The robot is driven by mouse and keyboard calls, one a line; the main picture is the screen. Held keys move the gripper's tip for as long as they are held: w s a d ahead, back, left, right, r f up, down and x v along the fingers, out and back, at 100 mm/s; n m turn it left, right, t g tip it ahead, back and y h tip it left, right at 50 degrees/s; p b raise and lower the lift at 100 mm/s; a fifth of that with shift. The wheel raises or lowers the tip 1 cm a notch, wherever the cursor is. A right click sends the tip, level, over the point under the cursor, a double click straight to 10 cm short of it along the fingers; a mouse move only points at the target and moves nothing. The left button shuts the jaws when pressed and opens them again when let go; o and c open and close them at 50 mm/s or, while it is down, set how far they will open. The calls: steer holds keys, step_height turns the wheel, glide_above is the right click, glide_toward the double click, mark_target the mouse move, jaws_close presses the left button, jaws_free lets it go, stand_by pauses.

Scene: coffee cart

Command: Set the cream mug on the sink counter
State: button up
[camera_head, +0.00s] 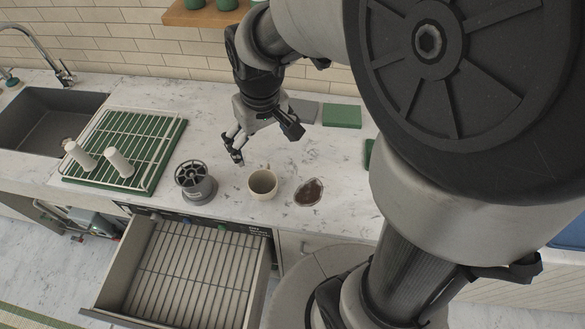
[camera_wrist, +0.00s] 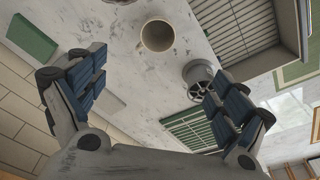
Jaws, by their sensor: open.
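The cream mug (camera_head: 263,184) stands upright on the marble counter near its front edge, empty as far as I can see. In the wrist view the mug (camera_wrist: 157,35) is ahead of my fingers, near the top centre. My gripper (camera_head: 236,146) is above the counter, behind and to the left of the mug, apart from it. In the wrist view its fingers (camera_wrist: 150,95) are spread wide with nothing between them. The sink counter (camera_head: 60,80) is at the left, around a dark sink basin (camera_head: 45,122).
A grey slotted cylinder (camera_head: 194,183) stands left of the mug. A brown-filled dish or spill (camera_head: 309,192) lies right of it. A drying rack (camera_head: 127,140) with two white cylinders is further left. An open drawer (camera_head: 185,270) juts out below. A green block (camera_head: 342,116) lies behind.

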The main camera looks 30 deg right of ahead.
steer(key=s+r+t, duration=0.1)
steer(key=s+r, duration=0.3)
steer(key=s, duration=0.4)
steer(key=s+r+m+t, duration=0.1)
steer(key=s+r, duration=0.4)
steer(key=s, duration=0.3)
steer(key=shift+t, duration=0.4)
